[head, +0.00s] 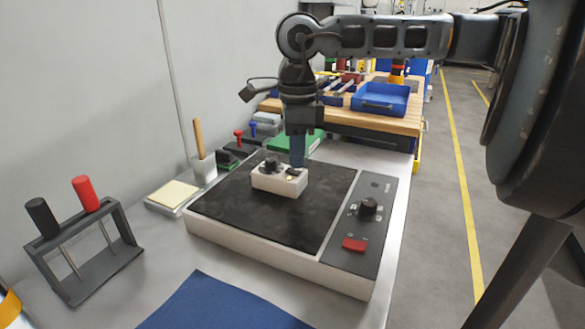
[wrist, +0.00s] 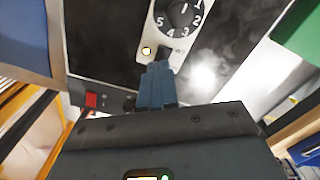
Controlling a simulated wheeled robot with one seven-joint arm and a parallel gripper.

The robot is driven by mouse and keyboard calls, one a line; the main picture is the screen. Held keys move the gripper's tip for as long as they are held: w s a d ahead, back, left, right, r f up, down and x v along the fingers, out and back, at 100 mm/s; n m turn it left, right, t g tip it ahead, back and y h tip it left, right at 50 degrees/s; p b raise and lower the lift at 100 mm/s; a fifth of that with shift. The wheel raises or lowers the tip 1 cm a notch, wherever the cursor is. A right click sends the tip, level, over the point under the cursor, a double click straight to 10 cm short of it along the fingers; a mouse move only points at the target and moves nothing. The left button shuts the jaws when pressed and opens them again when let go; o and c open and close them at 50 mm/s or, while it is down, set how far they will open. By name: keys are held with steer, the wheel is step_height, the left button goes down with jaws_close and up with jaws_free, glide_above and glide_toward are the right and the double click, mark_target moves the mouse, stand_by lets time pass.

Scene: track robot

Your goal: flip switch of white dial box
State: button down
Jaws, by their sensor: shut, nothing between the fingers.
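The white dial box (head: 277,182) stands on the black top of a larger device in the head view. Its black dial (head: 272,164) and a small dark switch (head: 293,172) are on its top face. In the wrist view the white dial box (wrist: 172,37) shows a numbered dial (wrist: 184,14), a dark switch (wrist: 163,53) and a small yellow light (wrist: 146,50). My gripper (head: 298,166) is shut and points down over the switch end of the box. In the wrist view its blue fingertips (wrist: 158,70) are right at the switch; I cannot tell whether they touch it.
The larger device (head: 225,226) has a side panel with a black knob (head: 368,207) and a red switch (head: 354,245). A rack with black and red handles (head: 84,240) stands at left. A blue mat (head: 215,305) lies in front. A blue tray (head: 380,98) is on the bench behind.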

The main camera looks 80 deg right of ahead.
mark_target(297, 172)
steer(key=shift+r+p, duration=0.95)
steer(key=shift+r, duration=1.95)
